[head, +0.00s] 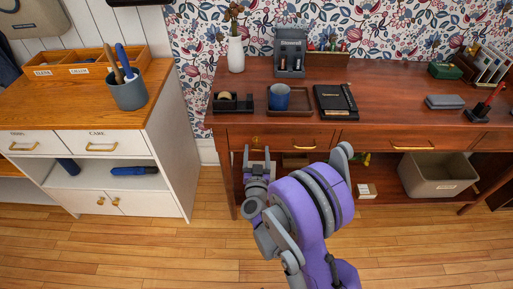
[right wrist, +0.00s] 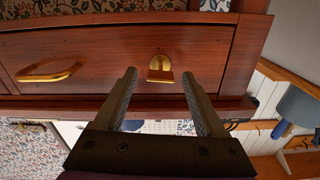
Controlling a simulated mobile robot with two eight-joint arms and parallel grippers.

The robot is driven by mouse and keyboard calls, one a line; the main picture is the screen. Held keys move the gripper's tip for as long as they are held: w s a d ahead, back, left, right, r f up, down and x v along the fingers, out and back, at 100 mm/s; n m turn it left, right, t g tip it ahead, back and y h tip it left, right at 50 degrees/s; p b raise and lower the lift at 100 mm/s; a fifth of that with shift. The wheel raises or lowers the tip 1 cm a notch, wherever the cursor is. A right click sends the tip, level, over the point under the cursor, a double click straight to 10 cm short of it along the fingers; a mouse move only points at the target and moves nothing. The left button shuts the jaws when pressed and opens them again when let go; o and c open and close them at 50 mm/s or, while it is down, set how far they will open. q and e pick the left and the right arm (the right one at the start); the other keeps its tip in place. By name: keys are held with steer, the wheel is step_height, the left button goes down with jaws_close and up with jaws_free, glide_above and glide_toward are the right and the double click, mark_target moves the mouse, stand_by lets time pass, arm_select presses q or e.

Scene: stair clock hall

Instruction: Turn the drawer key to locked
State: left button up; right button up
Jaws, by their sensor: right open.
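The brass drawer key sits in its lock plate on the front of the desk's left drawer (head: 285,133). In the right wrist view the key (right wrist: 160,71) shows beyond the fingertips, roughly midway between them. In the head view the key (head: 256,140) is a small brass spot left of the drawer handle. My right gripper (head: 257,153) is open and empty, just below and in front of the key. In the right wrist view its fingers (right wrist: 158,84) stand apart and do not visibly touch the key. The drawer looks closed. My left gripper is out of view.
The brass drawer handle (right wrist: 48,72) lies beside the key. The desktop (head: 215,118) above carries a tape dispenser, a blue cup on a tray and a black notebook. A white cabinet (head: 165,150) stands left. A grey bin (head: 438,176) is on the lower shelf.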

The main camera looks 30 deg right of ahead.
mark_target(257, 145)
steer(key=shift+x, duration=1.05)
jaws_close()
